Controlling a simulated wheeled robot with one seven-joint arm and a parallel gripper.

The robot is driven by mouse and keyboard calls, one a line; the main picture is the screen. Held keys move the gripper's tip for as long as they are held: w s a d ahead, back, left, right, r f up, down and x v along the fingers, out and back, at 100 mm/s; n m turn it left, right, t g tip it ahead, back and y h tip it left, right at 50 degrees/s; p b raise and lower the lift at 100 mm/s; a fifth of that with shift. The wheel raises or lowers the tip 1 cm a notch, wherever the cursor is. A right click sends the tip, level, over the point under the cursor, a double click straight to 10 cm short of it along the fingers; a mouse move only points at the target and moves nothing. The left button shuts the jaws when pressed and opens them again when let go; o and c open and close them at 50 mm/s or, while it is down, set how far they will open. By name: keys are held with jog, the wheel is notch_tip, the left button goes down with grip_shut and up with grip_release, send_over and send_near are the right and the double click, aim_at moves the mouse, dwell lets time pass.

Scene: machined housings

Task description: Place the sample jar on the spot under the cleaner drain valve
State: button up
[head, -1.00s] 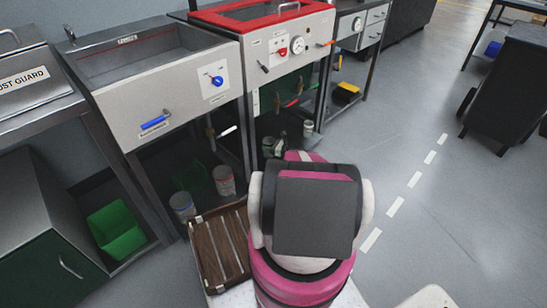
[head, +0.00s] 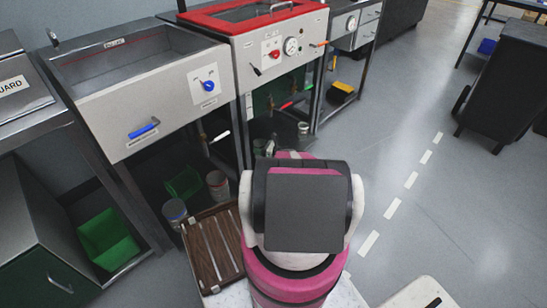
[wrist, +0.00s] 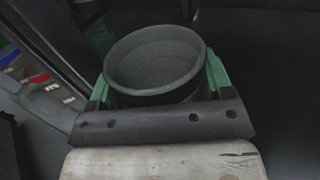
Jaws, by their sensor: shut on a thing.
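My gripper (wrist: 157,88) is shut on a round, open-topped grey-green jar (wrist: 155,55). The wrist view looks into its empty-looking inside, with green fingertips on either side. In the head view my own arm hides the gripper and held jar. The middle bench (head: 165,90) has an open basin, a blue handle (head: 143,128) and a blue knob. A white-tipped lever (head: 220,137) shows below it. The red-rimmed machine (head: 248,45) has a gauge and a red-handled lever (head: 287,105) beneath. I cannot read which is the cleaner, and the spot is not distinguishable.
Two jars (head: 175,212) (head: 217,185) stand beside a slatted brown tray (head: 213,250). Another jar (head: 303,128) stands under the red-rimmed machine. A green bin (head: 108,238) is at lower left. Bench legs bound the low spaces. The floor on the right is open up to a black cart (head: 505,85).

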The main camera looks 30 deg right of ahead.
jog(key=shift+w+d, duration=0.35)
jog(key=shift+w, duration=0.25)
jog(key=shift+w+d+f, duration=0.2)
jog(key=shift+d+f, duration=0.05)
jog(key=shift+w+d+f, duration=0.8)
jog(key=shift+d+f, duration=0.85)
jog(key=shift+f, duration=0.1)
jog(key=shift+w+d+f, duration=0.8)
jog(key=shift+d+f, duration=0.85)
jog(key=shift+f, duration=0.1)
jog(key=shift+w+d+f, duration=0.8)
jog(key=shift+d+f, duration=0.85)
jog(key=shift+f, duration=0.1)
jog(key=shift+f, duration=0.1)
jog(key=o, duration=0.9)
